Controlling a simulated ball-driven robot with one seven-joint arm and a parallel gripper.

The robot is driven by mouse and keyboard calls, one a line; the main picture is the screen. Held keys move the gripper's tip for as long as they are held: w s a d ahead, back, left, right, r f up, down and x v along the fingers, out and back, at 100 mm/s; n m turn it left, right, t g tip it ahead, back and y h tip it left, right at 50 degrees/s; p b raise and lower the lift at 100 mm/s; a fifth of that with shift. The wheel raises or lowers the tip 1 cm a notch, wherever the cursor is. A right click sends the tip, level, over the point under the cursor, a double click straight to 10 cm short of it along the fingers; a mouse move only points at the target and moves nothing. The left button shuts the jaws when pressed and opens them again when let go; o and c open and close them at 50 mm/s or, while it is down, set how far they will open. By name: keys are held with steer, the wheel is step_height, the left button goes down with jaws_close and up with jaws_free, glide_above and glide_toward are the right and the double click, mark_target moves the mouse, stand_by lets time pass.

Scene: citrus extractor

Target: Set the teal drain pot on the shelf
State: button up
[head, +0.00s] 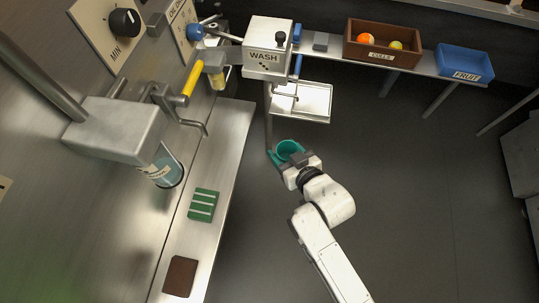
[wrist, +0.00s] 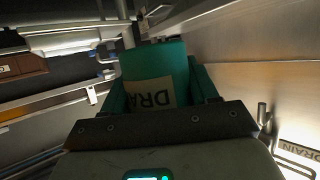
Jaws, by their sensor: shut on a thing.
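The teal drain pot (head: 289,150) is an open-topped cup held at the end of my arm, above the dark floor just right of the steel shelf. My gripper (head: 284,158) is shut on it. In the wrist view the pot (wrist: 155,65) stands in front of my gripper (wrist: 165,118), with a tan label reading "DRA" partly hidden by the gripper's dark bar. The steel shelf (head: 232,135) runs along the left wall. A green striped pad (head: 203,205) and a brown pad (head: 180,276) lie on it. The pot is apart from the pads.
The WASH unit (head: 267,50) and a steel tray (head: 301,101) stand beyond the pot. A brown CULLS crate (head: 382,45) and blue FRUIT bin (head: 465,63) sit behind. The floor at right is clear.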

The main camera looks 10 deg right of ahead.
mark_target(216, 160)
steer(key=a, duration=0.1)
steer(key=a+f+n+y+p, duration=0.1)
steer(key=a, duration=0.1)
steer(key=s+a+f+y, duration=0.1)
steer(key=a, duration=0.1)
steer(key=shift+a+n+g+p, duration=0.2)
steer(key=shift+n+g+p, duration=0.1)
steer(key=shift+n+g, duration=0.1)
steer(key=shift+w, duration=0.1)
steer(key=w+a+b, duration=0.1)
steer(key=a+b, duration=0.1)
steer(key=a, duration=0.1)
steer(key=w+a+f+b, duration=0.1)
steer(key=w+a+b, duration=0.1)
steer(key=a+b, duration=0.1)
steer(key=w+a+b, duration=0.1)
steer(key=a+b, duration=0.2)
steer(key=a, duration=0.2)
steer(key=shift+w+a+f, duration=0.15)
steer(key=shift+f, duration=0.1)
steer(key=shift+w+a+r+b, duration=0.1)
steer(key=shift+w+a+b, duration=0.15)
steer(key=shift+a+b, duration=0.4)
steer(key=shift+w+a+r+b, duration=0.1)
steer(key=shift+w+a+b, duration=0.15)
steer(key=shift+a+b, duration=0.4)
steer(key=shift+f+b, duration=0.35)
steer(key=shift+f, duration=0.1)
stand_by(0.6)
